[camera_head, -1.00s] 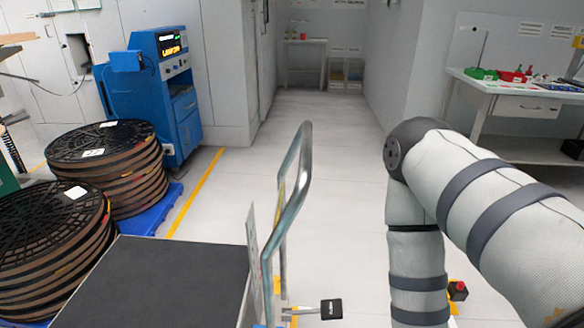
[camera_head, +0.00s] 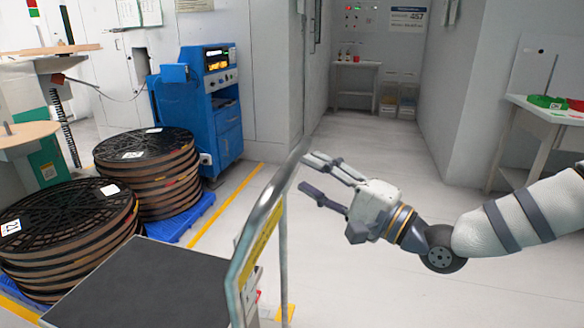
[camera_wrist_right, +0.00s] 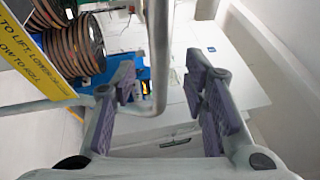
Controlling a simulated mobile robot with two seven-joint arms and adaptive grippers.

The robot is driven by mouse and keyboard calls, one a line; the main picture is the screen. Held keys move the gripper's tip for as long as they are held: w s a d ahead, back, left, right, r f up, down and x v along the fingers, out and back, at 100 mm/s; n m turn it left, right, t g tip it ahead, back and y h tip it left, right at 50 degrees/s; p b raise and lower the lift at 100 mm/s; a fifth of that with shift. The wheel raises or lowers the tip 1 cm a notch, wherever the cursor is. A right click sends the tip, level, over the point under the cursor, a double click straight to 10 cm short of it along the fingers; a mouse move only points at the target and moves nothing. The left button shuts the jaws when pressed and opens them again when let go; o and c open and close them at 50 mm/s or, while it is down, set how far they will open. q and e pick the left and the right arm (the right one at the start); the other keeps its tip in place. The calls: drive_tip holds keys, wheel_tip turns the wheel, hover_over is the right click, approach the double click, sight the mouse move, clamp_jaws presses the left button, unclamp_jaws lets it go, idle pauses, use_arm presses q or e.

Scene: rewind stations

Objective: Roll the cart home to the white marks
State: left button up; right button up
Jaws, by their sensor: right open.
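The cart (camera_head: 150,290) has a dark flat deck and a grey tube handle (camera_head: 262,212) at its right end, with a yellow label below the top bar. My right gripper (camera_head: 312,175) is open just right of the handle's upper bend, fingers pointing left. In the right wrist view the handle tube (camera_wrist_right: 158,60) shows between the two open fingers (camera_wrist_right: 165,95); I cannot tell whether they touch it. My left gripper is not in view. No white marks can be made out on the visible floor.
Stacks of black reels (camera_head: 145,165) stand left of the cart, one on a blue pallet (camera_head: 200,215). A blue machine (camera_head: 205,110) stands behind them. A yellow floor line (camera_head: 228,205) runs beside them. The aisle floor (camera_head: 375,140) ahead is clear. A workbench (camera_head: 535,105) is at right.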

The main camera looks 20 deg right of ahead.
sight(291, 163)
drive_tip(key=x, duration=0.6)
clamp_jaws()
